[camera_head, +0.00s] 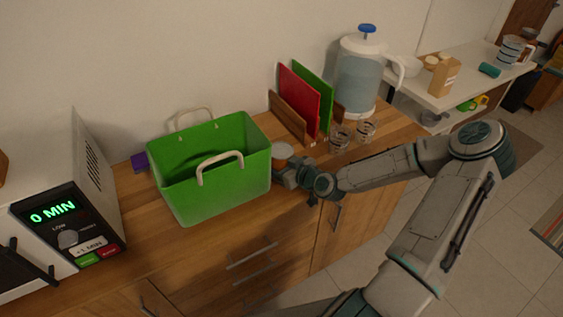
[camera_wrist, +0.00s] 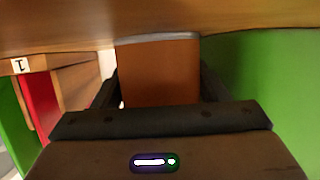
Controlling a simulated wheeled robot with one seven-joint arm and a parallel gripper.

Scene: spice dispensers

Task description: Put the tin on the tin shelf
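A tin (camera_head: 282,151) with a pale top stands at the right side of the green basket, partly hidden by my gripper (camera_head: 293,172). In the wrist view the tin (camera_wrist: 158,72) is orange-brown with a grey rim, and its rim end is close to the wooden counter. My gripper's two dark fingers (camera_wrist: 160,85) lie one on each side of the tin, very close to it. I cannot tell whether they press on it. No tin shelf is clearly marked; a white shelf unit (camera_head: 462,92) stands at the far right.
The green basket (camera_head: 215,172) stands close left of my gripper. Red (camera_head: 299,98) and green (camera_head: 317,88) boards in a wooden rack, two glasses (camera_head: 341,138) and a water jug (camera_head: 362,75) stand to the right. A microwave (camera_head: 70,205) is at far left. The counter front is clear.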

